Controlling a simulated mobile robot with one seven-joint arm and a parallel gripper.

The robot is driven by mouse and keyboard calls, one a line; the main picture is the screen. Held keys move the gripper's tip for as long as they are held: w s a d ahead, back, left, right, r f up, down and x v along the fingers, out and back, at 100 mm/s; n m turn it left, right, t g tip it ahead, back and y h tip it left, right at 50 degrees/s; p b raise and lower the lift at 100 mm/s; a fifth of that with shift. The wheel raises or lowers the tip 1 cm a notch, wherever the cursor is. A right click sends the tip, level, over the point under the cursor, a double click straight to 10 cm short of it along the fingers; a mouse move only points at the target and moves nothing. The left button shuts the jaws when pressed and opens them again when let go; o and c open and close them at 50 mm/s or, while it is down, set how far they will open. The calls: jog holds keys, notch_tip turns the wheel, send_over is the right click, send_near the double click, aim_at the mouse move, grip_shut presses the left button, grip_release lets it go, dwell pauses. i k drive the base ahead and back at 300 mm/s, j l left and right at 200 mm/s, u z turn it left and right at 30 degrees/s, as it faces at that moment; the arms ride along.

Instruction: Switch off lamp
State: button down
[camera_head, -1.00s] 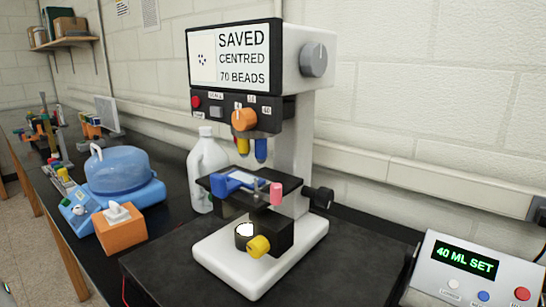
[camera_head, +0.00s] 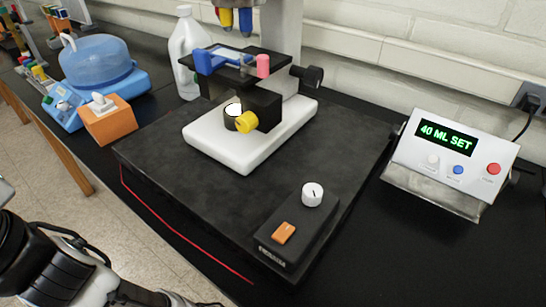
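The lamp (camera_head: 233,109) is a round black housing on the white base of the microscope (camera_head: 214,149), and its top glows bright white. A black control box (camera_head: 312,231) lies on the dark mat at the front right, apart from the microscope. It carries an orange rocker switch (camera_head: 284,233) and a white dial knob (camera_head: 312,194). The small label on its front edge is too small to read. Parts of my arm show at the lower left, well left of the box. My gripper's fingers are not visible.
A grey unit (camera_head: 446,160) reading "40 ML SET" stands right of the dark mat (camera_head: 160,155). An orange tissue box (camera_head: 110,122), a blue domed device (camera_head: 98,65) and a white jug (camera_head: 188,60) stand left and behind. The mat around the control box is clear.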

aim_at(283, 233)
jog(key=k+j+z, duration=0.15)
jog(key=k+z, duration=0.15)
jog(key=k, duration=0.15)
jog(key=k+j+z, duration=0.1)
jog(key=k+z, duration=0.2)
jog(key=k, duration=0.15)
jog(key=i+l, duration=0.25)
jog(key=i, duration=0.2)
